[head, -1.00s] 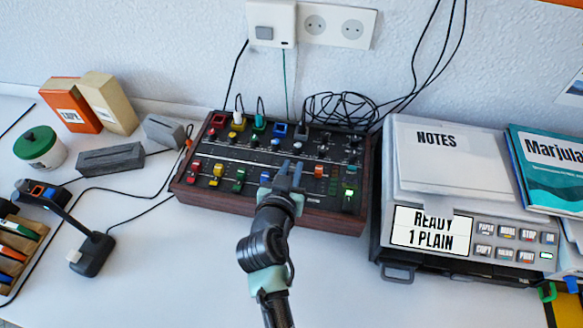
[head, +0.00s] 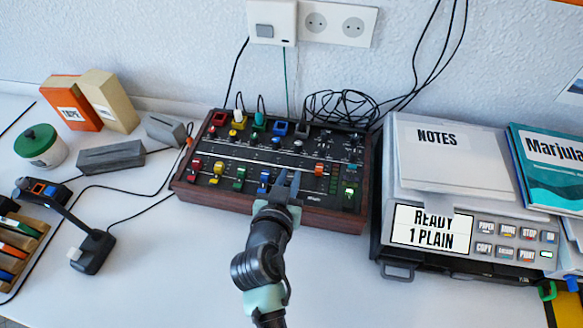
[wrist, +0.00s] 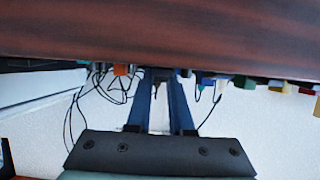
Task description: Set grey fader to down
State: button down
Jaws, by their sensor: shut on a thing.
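The mixer (head: 215,200) is a dark panel in a wooden case at the middle of the head view, with a row of coloured faders. My gripper (head: 288,178) reaches over its front edge, between the blue fader (head: 264,180) and the orange fader (head: 320,170). The fingers are shut on the grey fader, whose cap is mostly hidden by them in the head view. In the wrist view the fingertips (wrist: 159,76) come close together just at the edge of the wooden case, around a small dark piece.
A printer (head: 430,230) stands right of the mixer.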

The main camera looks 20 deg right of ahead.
jog(key=shift+s+a, duration=0.15)
jog(key=shift+s, duration=0.05)
jog(key=c, duration=0.8)
grip_release()
jog(key=v, duration=1.2)
jog(key=shift+s+a+r, duration=0.2)
jog(key=shift+s, duration=0.1)
